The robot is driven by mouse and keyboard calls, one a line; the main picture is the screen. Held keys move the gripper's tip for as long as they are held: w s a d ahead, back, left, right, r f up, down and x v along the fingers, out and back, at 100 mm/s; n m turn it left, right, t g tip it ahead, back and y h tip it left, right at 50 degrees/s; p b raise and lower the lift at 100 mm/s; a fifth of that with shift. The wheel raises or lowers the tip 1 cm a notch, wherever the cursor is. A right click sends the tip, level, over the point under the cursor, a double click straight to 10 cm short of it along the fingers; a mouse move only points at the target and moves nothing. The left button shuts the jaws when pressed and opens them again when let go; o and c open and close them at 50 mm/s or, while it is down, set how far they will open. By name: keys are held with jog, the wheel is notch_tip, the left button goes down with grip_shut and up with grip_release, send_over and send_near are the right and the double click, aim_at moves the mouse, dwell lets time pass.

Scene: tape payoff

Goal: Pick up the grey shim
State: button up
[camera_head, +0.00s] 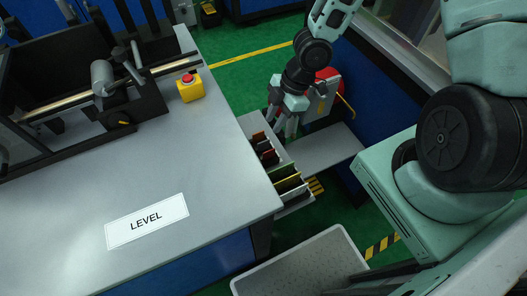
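A narrow grey bin (286,165) with upright dividers stands off the right edge of the grey table. It holds several thin plates, among them dark, red-brown and yellow-green ones. I cannot pick out a grey shim for certain among them. My gripper (281,128) points down over the far end of the bin. Its fingers are small in the view and partly overlap the bin, so whether they are apart or closed on something cannot be told.
The grey table (60,215) carries a "LEVEL" label (147,221), a yellow box with a red button (190,87) and a roller machine (115,90). A pale tray (345,235) is in front.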

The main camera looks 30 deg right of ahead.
jog(key=b, duration=0.3)
send_over(264, 147)
jog(key=d, duration=0.2)
notch_tip(264, 147, down, 5)
jog(key=b+x, duration=0.2)
jog(key=x, duration=0.3)
jog(key=shift+w+b, duration=0.15)
jog(key=shift+b, duration=0.2)
grip_shut()
